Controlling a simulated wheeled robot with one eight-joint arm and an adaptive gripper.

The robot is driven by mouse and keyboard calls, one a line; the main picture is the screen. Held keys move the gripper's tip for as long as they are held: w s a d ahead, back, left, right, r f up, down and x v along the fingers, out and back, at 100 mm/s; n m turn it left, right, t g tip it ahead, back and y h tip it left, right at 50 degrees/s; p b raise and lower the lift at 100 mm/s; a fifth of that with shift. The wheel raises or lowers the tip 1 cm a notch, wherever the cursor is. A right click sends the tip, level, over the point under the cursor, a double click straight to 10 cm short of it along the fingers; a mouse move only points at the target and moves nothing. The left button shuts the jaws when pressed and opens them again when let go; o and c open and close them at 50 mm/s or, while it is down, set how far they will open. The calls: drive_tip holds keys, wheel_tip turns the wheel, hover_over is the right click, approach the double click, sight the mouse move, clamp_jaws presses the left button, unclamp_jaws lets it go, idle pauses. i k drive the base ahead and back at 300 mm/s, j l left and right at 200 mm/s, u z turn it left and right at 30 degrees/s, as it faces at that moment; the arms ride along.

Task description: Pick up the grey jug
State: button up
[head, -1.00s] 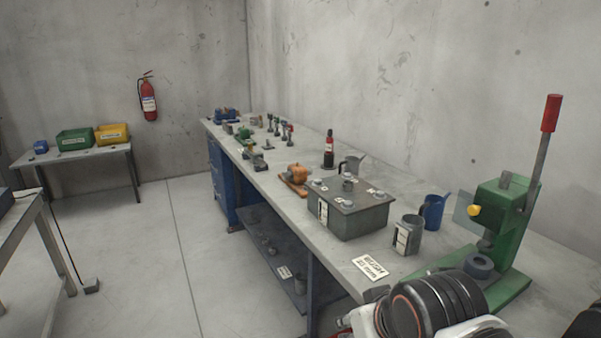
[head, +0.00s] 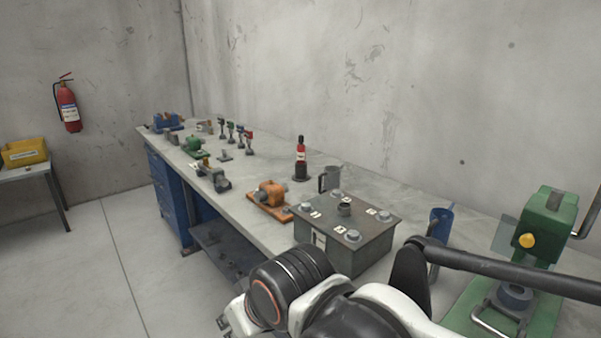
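A grey jug (head: 332,177) stands on the long workbench, behind the grey metal box, with its lower part partly hidden by that box. A blue jug (head: 440,222) stands to the right of the box, its lower part partly covered by my arm. The second grey vessel, with a white label, seen earlier in front of the blue jug, does not show now; my arm covers that area. My white and black arm fills the bottom middle of the view. I cannot make out my gripper's fingertips, and no held object shows.
The grey box (head: 363,257) with knobs on its lid stands close to my arm. A green press (head: 549,222) stands at the right. An orange device (head: 270,195) and a red bottle (head: 301,160) stand on the workbench (head: 237,205). Open floor lies at the left.

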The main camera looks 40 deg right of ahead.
sight(332, 174)
drive_tip(key=i, duration=2)
drive_tip(key=i+z, duration=0.25)
drive_tip(key=i, duration=0.2)
drive_tip(key=i+j+z, duration=0.3)
drive_tip(key=i, duration=0.15)
drive_tip(key=i+j+z, duration=0.25)
drive_tip(key=i, duration=0.2)
drive_tip(key=z, duration=2.3)
